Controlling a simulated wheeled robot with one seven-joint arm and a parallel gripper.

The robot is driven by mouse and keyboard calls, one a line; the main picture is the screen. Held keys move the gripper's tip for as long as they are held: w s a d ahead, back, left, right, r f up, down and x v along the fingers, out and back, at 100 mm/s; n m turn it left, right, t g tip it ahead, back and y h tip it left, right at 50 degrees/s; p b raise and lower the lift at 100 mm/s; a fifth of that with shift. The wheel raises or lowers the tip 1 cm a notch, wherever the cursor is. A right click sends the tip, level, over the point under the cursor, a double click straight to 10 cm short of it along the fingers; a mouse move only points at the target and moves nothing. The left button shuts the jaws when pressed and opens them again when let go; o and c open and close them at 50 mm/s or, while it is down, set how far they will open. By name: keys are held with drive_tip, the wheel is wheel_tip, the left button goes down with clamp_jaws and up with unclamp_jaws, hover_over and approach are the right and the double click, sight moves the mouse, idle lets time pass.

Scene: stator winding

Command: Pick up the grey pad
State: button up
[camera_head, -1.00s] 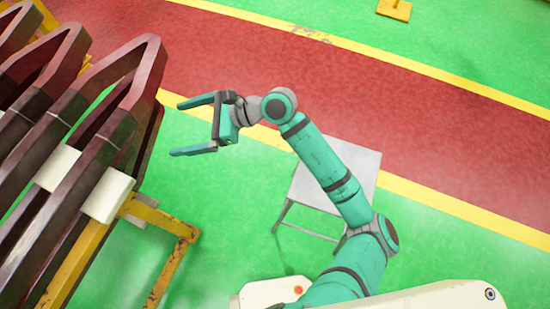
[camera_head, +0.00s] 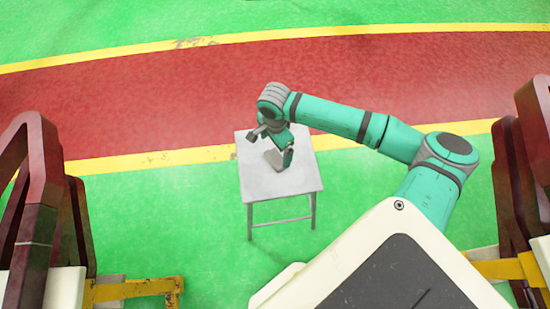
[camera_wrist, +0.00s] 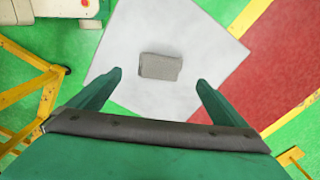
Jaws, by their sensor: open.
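The grey pad (camera_wrist: 160,66) lies flat on a light grey table (camera_wrist: 205,75) in the wrist view. It is a small, darker grey rectangle. My open gripper (camera_wrist: 159,78) points down above the table, with the pad between and beyond its fingers in the picture; nothing is held. In the head view my gripper (camera_head: 272,147) hangs over the small four-legged table (camera_head: 300,182). There the pad (camera_head: 274,160) shows only in part beside the fingers, the rest hidden by the gripper.
Dark red coil frames (camera_head: 38,200) on yellow stands (camera_head: 135,288) stand at left, with more coils (camera_head: 535,160) at right. A red lane with yellow borders runs behind the table. Green floor around the table is clear.

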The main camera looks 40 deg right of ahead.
sight(275, 159)
drive_tip(key=shift+s+d+f, duration=0.1)
drive_tip(key=shift+s+f, duration=0.05)
drive_tip(key=shift+f, duration=0.45)
drive_tip(key=shift+s+d+f, duration=0.1)
drive_tip(key=shift+f, duration=0.45)
drive_tip(key=shift+w+a+f, duration=0.2)
drive_tip(key=shift+a+f, duration=0.2)
drive_tip(key=shift+f, duration=0.3)
drive_tip(key=shift+d+f, duration=0.15)
drive_tip(key=shift+f, duration=1)
drive_tip(key=shift+d+f, duration=0.1)
drive_tip(key=shift+f, duration=1)
drive_tip(key=c, duration=1.1)
